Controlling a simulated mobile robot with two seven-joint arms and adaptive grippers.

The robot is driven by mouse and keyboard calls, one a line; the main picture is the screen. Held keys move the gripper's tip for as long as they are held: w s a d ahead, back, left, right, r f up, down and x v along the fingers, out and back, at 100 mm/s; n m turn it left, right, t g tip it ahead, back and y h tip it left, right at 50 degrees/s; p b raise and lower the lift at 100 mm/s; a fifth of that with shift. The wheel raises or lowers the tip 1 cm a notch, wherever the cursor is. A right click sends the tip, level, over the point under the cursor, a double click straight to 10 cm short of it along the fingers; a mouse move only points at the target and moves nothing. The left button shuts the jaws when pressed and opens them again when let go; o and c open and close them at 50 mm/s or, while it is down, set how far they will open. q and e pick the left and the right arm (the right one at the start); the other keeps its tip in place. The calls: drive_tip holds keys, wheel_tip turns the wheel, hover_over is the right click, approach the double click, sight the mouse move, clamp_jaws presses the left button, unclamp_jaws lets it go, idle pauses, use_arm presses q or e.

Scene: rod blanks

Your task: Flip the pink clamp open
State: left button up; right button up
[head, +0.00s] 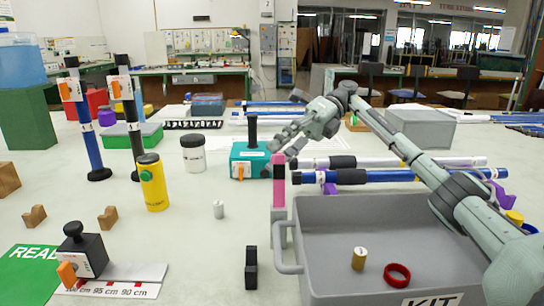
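The pink clamp (278,172) stands at the near middle of the table, just left of the grey bin. Its narrow pink part points up above a grey lower part; whether it is open or shut I cannot tell. My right gripper (276,146) reaches in from the right above the table, its fingers pointing left and down. The fingers look spread and empty. It appears near the top of the pink clamp in the picture, but I cannot tell the depth gap or see contact. My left gripper is not in view.
A grey bin (286,258) fills the near right, holding a brass cylinder (359,259) and a red ring (397,275). A teal block (247,160) with a black post stands behind the clamp. Rods (400,175) lie to the right.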

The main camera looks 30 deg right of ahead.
drive_tip(key=shift+s+v, duration=0.1)
drive_tip(key=shift+v, duration=1.35)
drive_tip(key=shift+s+v, duration=0.15)
drive_tip(key=shift+v, duration=1.35)
